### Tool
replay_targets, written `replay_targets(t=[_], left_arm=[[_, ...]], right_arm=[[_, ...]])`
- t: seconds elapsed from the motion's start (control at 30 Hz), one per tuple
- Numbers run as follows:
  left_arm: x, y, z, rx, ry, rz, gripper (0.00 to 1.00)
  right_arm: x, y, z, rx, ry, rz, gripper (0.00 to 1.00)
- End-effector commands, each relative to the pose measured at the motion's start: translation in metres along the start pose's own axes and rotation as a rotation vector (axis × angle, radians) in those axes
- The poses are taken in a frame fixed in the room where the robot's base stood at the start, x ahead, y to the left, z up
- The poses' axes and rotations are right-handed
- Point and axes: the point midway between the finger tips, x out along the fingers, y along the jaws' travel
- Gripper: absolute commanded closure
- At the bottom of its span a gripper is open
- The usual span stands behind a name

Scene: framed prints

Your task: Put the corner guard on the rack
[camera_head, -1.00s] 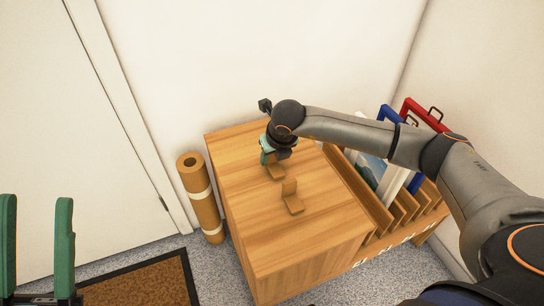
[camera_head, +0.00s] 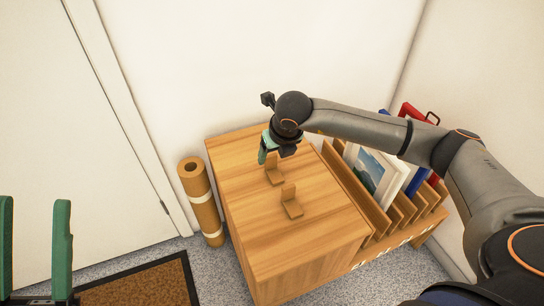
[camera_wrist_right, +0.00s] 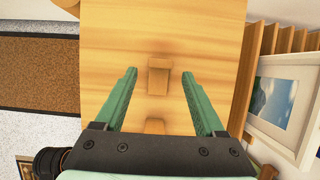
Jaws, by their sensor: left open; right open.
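Two small L-shaped wooden pieces stand on the wooden cabinet top, a near one (camera_head: 291,205) and a far one (camera_head: 275,175). They look alike, and I cannot tell whether either is the corner guard. My right gripper (camera_head: 268,154) is open just behind the far piece and above the top. In the right wrist view, one wooden piece (camera_wrist_right: 158,76) shows between the open fingertips and another (camera_wrist_right: 155,126) lies closer to the palm, partly hidden. The slotted wooden rack (camera_head: 375,212) adjoins the cabinet's right side. My left gripper (camera_head: 34,202) is open and empty at lower left.
The rack holds a framed picture (camera_head: 370,172) and blue and red frames, partly hidden by my right arm. A rolled brown mat (camera_head: 200,205) stands left of the cabinet. A brown doormat (camera_head: 140,285) lies on the floor. The cabinet's front top is clear.

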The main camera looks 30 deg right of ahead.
Motion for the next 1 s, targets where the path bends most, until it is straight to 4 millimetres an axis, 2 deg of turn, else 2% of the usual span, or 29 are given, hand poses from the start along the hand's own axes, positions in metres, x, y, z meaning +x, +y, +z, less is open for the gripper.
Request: replay_targets(t=[0.03, 0.2, 0.37, 0.47, 0.57, 0.63, 0.7, 0.77, 0.83, 0.9, 1.0], left_arm=[[0.005, -0.003, -0.004, 0.009, 0.001, -0.001, 0.50], [0.009, -0.007, -0.009, 0.022, 0.000, -0.006, 0.50], [0.010, -0.008, -0.010, 0.025, -0.003, -0.009, 0.50], [0.010, -0.008, -0.010, 0.025, -0.004, -0.010, 0.50], [0.009, -0.007, -0.010, 0.025, -0.006, -0.011, 0.50], [0.009, -0.007, -0.010, 0.025, -0.006, -0.011, 0.50], [0.009, -0.007, -0.010, 0.025, -0.006, -0.011, 0.50], [0.009, -0.007, -0.010, 0.025, -0.006, -0.011, 0.50], [0.009, -0.007, -0.010, 0.024, -0.006, -0.011, 0.50], [0.009, -0.007, -0.010, 0.024, -0.005, -0.011, 0.50], [0.010, -0.007, -0.010, 0.024, -0.005, -0.011, 0.50]], right_arm=[[-0.015, 0.000, 0.002, -0.002, -0.003, 0.001, 0.29], [-0.046, 0.000, 0.001, -0.001, -0.002, 0.000, 0.29], [-0.062, 0.000, 0.000, 0.000, 0.000, 0.001, 0.29], [-0.062, 0.010, -0.008, -0.014, 0.022, 0.036, 0.29], [-0.059, 0.048, -0.039, -0.063, 0.097, 0.176, 0.29], [-0.063, 0.091, -0.074, -0.109, 0.181, 0.351, 0.29], [-0.081, 0.142, -0.117, -0.145, 0.278, 0.582, 0.29], [-0.109, 0.181, -0.149, -0.155, 0.350, 0.799, 0.29], [-0.150, 0.215, -0.176, -0.134, 0.418, 1.047, 0.29], [-0.196, 0.238, -0.192, -0.079, 0.468, 1.288, 0.29], [-0.262, 0.251, -0.195, 0.062, 0.507, 1.611, 0.29]])
